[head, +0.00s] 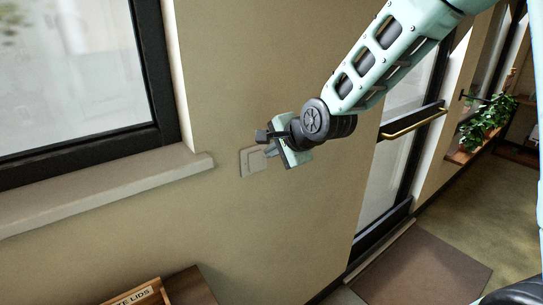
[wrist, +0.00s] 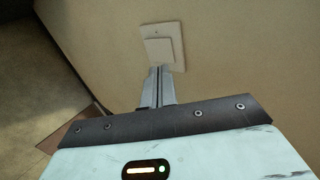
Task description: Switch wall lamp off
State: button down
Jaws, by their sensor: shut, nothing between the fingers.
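A pale square wall switch (head: 251,162) is mounted on the beige wall, right of the window sill's end. In the wrist view the switch (wrist: 163,46) is a white plate with a raised rocker, straight ahead of the fingers. My gripper (head: 269,151) is shut and empty, in front of the right part of the switch. In the wrist view the closed fingertips (wrist: 160,69) are at the lower edge of the rocker. I cannot tell whether they touch it. The wall lamp itself is not in view.
A window with a jutting sill (head: 120,183) is at the left. A wooden box labelled "LIDS" (head: 140,294) stands at the bottom. A door with a brass bar (head: 412,123) and a brown mat (head: 422,268) are at the right. The wall around the switch is clear.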

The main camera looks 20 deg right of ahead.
jog(key=s+d+r+p, duration=0.1)
jog(key=s+r+p, duration=0.1)
jog(key=s+r, duration=0.2)
notch_tip(320, 180, up, 3)
jog(key=shift+s+d+f, duration=0.2)
jog(key=shift+s+d, duration=0.1)
jog(key=shift+s, duration=0.1)
jog(key=s+a+f+n+g+b, duration=0.4)
jog(key=s+a+f+n+g, duration=0.15)
jog(key=s+f+n, duration=0.55)
jog(key=s+a+f+n+g+h+b, duration=0.1)
jog(key=s+f+n+g+b, duration=0.1)
jog(key=s+n, duration=0.3)
jog(key=s+f+n+g+h+b, duration=0.1)
jog(key=s+n, duration=0.5)
jog(key=s, duration=0.7)
jog(key=shift+s+a+f+g+h+b, duration=0.2)
jog(key=shift+a+f+g+h+b, duration=0.15)
jog(key=shift+f+g+b, duration=0.25)
